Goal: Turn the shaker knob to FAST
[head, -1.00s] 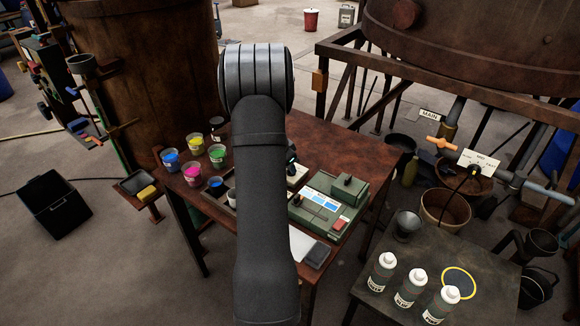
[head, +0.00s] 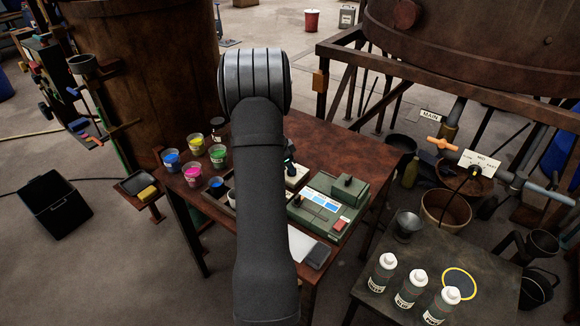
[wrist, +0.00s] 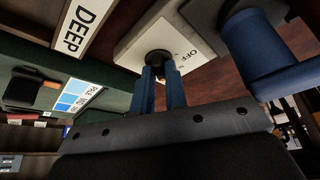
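A black round knob (wrist: 158,58) sits on a white plate (wrist: 195,48) marked OFF in the wrist view; any other marks on it are hidden or unreadable. My gripper (wrist: 163,72) has two blue fingers pointing at this knob, their tips overlapping its lower edge, with a narrow gap between them. I cannot tell whether they press on it. In the head view the pale plate (head: 298,177) is on the brown table, partly behind my arm. A separate white sign reading SLOW, MED, FAST (head: 477,163) is at the right, by the vat pipe.
A green device (head: 328,205) stands beside the plate on the table (head: 325,145). Open paint cups (head: 194,175) stand at the left. A DEEP label (wrist: 82,28) is near the fingers. A grey and blue body (wrist: 258,48) is close on the right. Bottles (head: 411,288) stand on a front table.

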